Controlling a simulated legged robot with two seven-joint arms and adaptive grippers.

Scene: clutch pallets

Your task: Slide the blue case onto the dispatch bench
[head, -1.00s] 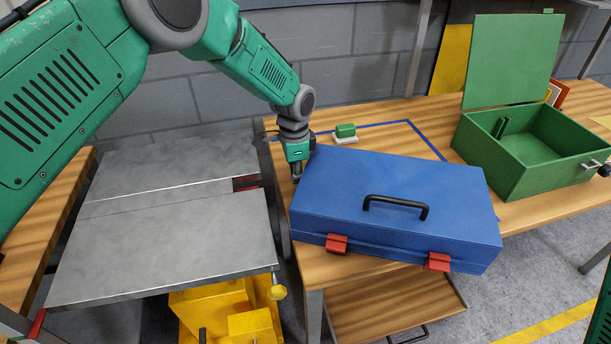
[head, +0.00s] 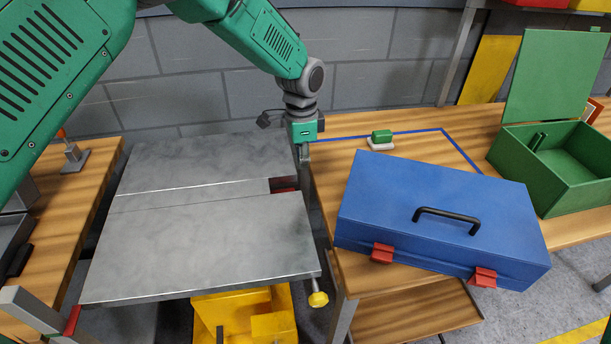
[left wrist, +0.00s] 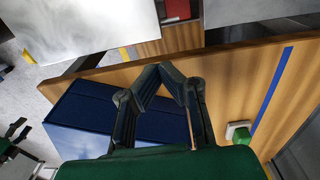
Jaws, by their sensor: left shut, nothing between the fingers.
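The blue case (head: 390,205) lies flat on the wooden bench (head: 350,275), its black handle up and red latches facing the front. Its front right corner reaches past the bench's front edge in the head view. Blue tape (head: 458,150) runs on the bench behind it; the case hides part of the bench top. My left gripper (head: 304,160) is shut and empty, just off the case's back left corner, by the bench's left edge. In the left wrist view its fingers (left wrist: 172,78) meet beside the case (left wrist: 75,110), with a gap visible in the head view. My right gripper is out of view.
A grey metal two-part platform (head: 200,235) on a yellow base (head: 245,310) stands left of the bench, with a narrow gap between. A small green-topped block (head: 381,137) sits behind the case. An open green box (head: 530,185) stands to its right.

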